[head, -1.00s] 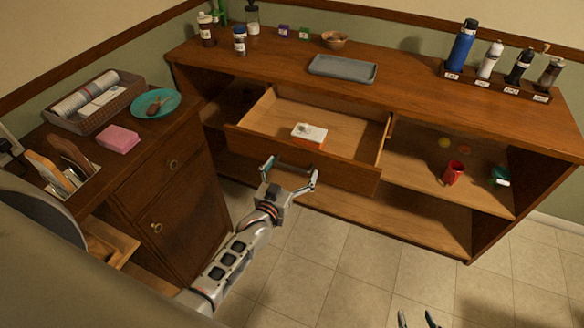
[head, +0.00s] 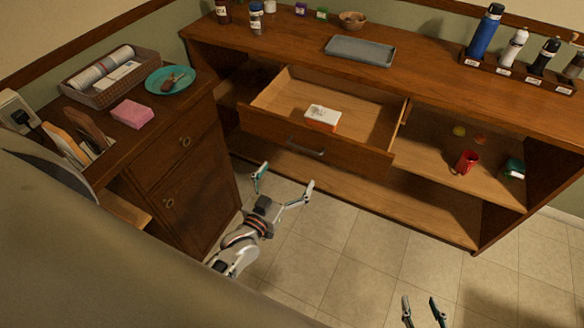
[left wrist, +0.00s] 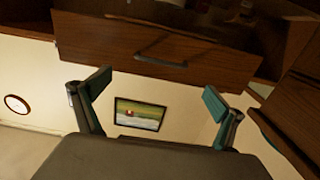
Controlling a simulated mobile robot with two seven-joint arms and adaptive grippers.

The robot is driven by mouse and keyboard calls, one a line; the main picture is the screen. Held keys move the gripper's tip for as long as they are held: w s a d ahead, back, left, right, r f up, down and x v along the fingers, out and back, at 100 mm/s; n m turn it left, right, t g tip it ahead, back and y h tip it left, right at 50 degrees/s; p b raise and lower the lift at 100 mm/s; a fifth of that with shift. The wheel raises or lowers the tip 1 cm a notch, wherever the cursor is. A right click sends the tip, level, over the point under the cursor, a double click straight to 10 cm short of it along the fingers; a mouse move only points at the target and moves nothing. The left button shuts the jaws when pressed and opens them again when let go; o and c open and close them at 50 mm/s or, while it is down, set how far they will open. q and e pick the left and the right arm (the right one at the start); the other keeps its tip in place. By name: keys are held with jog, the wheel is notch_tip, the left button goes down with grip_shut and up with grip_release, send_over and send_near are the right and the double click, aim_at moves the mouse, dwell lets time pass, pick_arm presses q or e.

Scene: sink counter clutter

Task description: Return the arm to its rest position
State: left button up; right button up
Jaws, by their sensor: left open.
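My left gripper (head: 282,186) is open and empty in the head view, in front of and below the pulled-out drawer (head: 262,124). It is apart from the drawer's handle (head: 306,148). In the left wrist view its two fingers (left wrist: 158,98) are spread with nothing between them, and the drawer front (left wrist: 110,40) with its handle shows beyond. My right gripper (head: 424,312) shows only its fingertips at the bottom edge of the head view. They are apart, with nothing seen between them.
The open drawer holds a white and orange box (head: 322,117). A red mug (head: 466,162) stands on the right shelf. A grey tray (head: 360,49) and a bottle rack (head: 520,75) are on the counter. A side cabinet (head: 190,195) stands left of my left gripper. The tiled floor (head: 340,250) is clear.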

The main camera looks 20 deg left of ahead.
pick_arm(q)
jog(key=shift+s, duration=0.1)
dwell(0.4)
jog(key=s+d+f+m+g+h, duration=0.1)
jog(key=s+d+f+m+g, duration=0.1)
jog(key=s, duration=0.7)
jog(key=s+d+f+m+g+h, duration=0.1)
jog(key=s+d+f+m+g, duration=0.1)
jog(key=s+f+g, duration=0.3)
jog(key=s, duration=0.4)
jog(key=shift+d+f, duration=0.3)
jog(key=shift+f, duration=0.05)
